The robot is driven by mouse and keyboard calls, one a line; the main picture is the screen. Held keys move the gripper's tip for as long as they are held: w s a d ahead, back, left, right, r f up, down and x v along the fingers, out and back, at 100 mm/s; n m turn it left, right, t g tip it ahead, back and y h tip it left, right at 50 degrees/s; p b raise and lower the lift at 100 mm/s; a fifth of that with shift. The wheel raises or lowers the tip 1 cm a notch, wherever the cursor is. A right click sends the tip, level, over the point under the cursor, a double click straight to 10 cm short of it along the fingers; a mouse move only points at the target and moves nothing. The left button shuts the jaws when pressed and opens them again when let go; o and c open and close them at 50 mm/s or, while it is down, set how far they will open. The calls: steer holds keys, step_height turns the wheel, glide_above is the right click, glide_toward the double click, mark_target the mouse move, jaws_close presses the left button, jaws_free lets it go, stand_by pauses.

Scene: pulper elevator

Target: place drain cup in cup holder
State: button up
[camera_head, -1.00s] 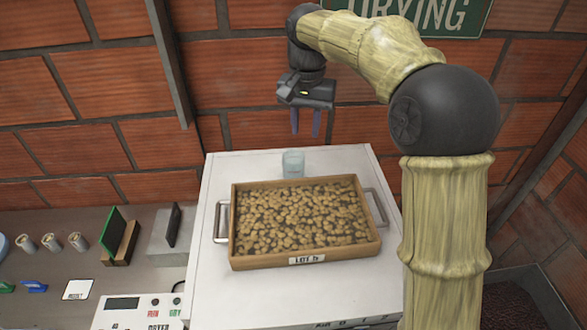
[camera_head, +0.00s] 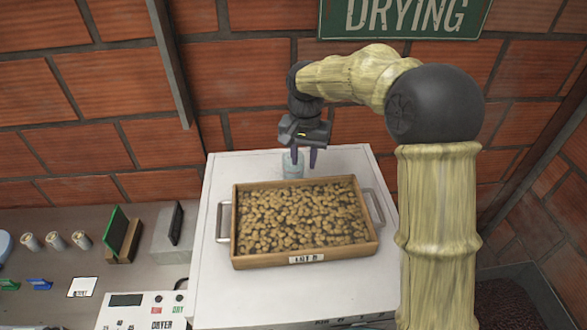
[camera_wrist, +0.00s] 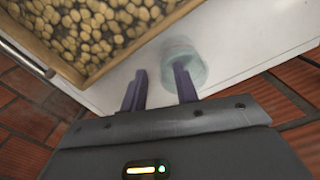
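The drain cup, a small pale translucent cup (camera_head: 292,168), stands upright on the white top of the dryer (camera_head: 212,190), behind the tray of beans. It also shows in the wrist view (camera_wrist: 188,58). My gripper (camera_head: 304,160) points down beside the cup, fingers apart and nothing between them. In the head view one finger overlaps the cup and the other is to its right. In the wrist view the right finger overlaps the cup, and the gap lies to the cup's left. I cannot tell if they touch. I cannot make out a cup holder.
A wooden tray of beans (camera_head: 236,226) with metal handles covers much of the white top, close in front of the cup. A brick wall (camera_head: 240,95) stands behind. A side counter (camera_head: 105,275) at left holds several small items and a dryer control panel (camera_head: 140,308).

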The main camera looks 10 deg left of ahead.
mark_target(303, 169)
step_height(303, 169, down, 4)
steer(key=shift+w+a+f+p, duration=0.1)
steer(key=shift+f+p, duration=0.15)
steer(key=shift+p, duration=0.65)
jaws_close()
